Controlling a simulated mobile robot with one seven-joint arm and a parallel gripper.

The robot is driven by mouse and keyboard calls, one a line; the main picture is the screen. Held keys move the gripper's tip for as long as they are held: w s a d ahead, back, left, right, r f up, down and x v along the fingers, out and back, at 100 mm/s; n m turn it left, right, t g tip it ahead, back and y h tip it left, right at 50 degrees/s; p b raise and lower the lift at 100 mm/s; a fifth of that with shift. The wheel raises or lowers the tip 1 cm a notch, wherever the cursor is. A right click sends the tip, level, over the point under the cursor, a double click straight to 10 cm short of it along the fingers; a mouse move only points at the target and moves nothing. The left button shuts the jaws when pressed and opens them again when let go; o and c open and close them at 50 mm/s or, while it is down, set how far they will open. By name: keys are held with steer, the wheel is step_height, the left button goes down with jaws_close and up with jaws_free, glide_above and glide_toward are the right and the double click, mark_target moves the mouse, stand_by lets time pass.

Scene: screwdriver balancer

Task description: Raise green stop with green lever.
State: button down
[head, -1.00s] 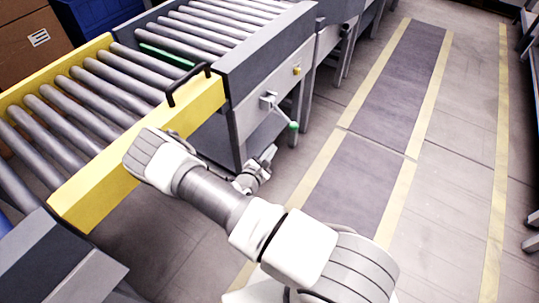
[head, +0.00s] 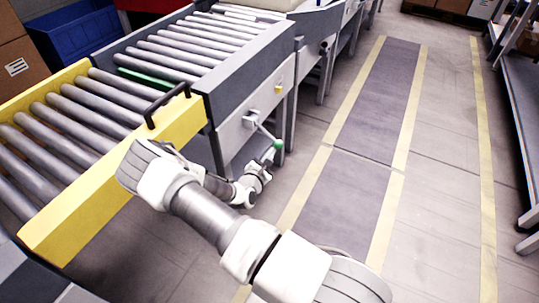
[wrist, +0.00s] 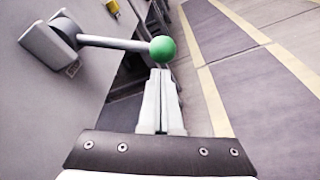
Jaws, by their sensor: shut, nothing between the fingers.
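The green lever has a grey shaft (head: 264,131) that slopes down and right from its mount on the conveyor's side and ends in a round green knob (head: 278,144). The knob also shows in the wrist view (wrist: 162,48). My gripper (head: 268,163) is shut and empty just below the knob. In the wrist view its fingertips (wrist: 160,72) point at the knob's underside; I cannot tell whether they touch. The green stop (head: 145,78) is a bar lying low between the rollers; it is outside the wrist view.
A yellow gate section (head: 110,185) with a black handle (head: 166,104) adjoins the grey conveyor frame (head: 250,70). A leg and a lower shelf stand behind my gripper. The marked floor walkway (head: 375,120) to the right is clear.

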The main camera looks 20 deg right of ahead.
steer(key=shift+r, duration=0.1)
steer(key=shift+s+d+r+n+p, duration=0.2)
steer(key=shift+r+n+p, duration=0.1)
steer(key=shift+p, duration=0.35)
steer(key=shift+s+d+r, duration=0.1)
steer(key=shift+r, duration=0.05)
steer(key=r+p, duration=0.1)
steer(key=s+r+n+p, duration=0.1)
steer(key=p, duration=0.1)
steer(key=shift+d+n+g+p, duration=0.3)
steer(key=shift+d, duration=0.05)
step_height(320, 180, up, 11)
steer(key=n+g+h+p, duration=0.2)
steer(key=n+h+p, duration=0.1)
steer(key=n+p, duration=0.6)
glide_above(278, 146)
steer(key=s+a+p, duration=0.1)
steer(key=s+a, duration=0.1)
steer(key=shift+d+r+m, duration=0.15)
steer(key=shift+m, duration=0.25)
